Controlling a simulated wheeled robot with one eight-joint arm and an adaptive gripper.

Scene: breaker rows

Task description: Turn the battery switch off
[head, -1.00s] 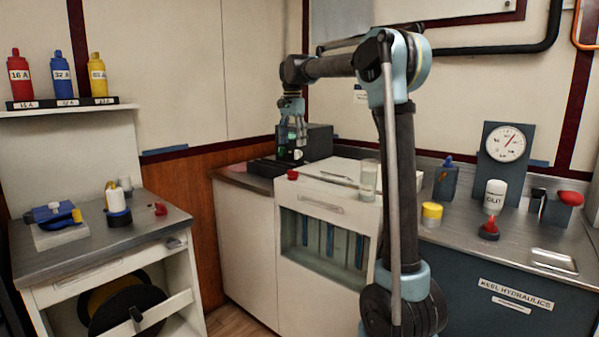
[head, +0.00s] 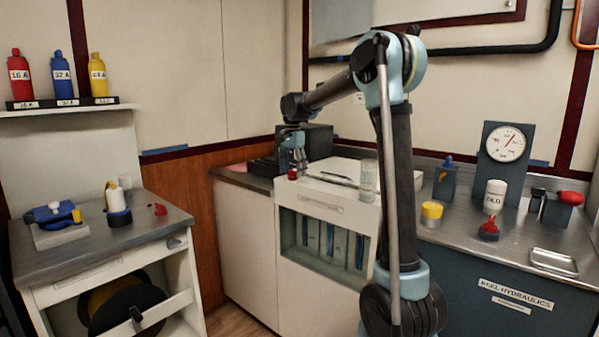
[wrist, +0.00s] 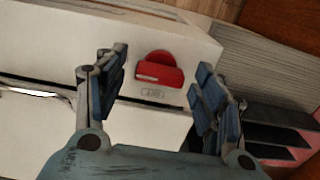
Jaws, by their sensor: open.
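The red switch knob (head: 292,174) sits at the front left edge of the white cabinet. In the wrist view the red knob (wrist: 160,74) has a raised bar with a pale mark, and a small label beside it is too blurred to read. My gripper (head: 293,160) is just above the knob, pointing down. In the wrist view my gripper (wrist: 162,64) is open, with one finger on each side of the knob and a visible gap to both. The fingers hold nothing.
A dark box (head: 318,142) stands behind my gripper. A clear cylinder (head: 368,180) stands on the white cabinet (head: 255,226). In the wrist view, dark slotted blocks (wrist: 270,130) lie close to the right finger. The left bench (head: 60,258) is apart.

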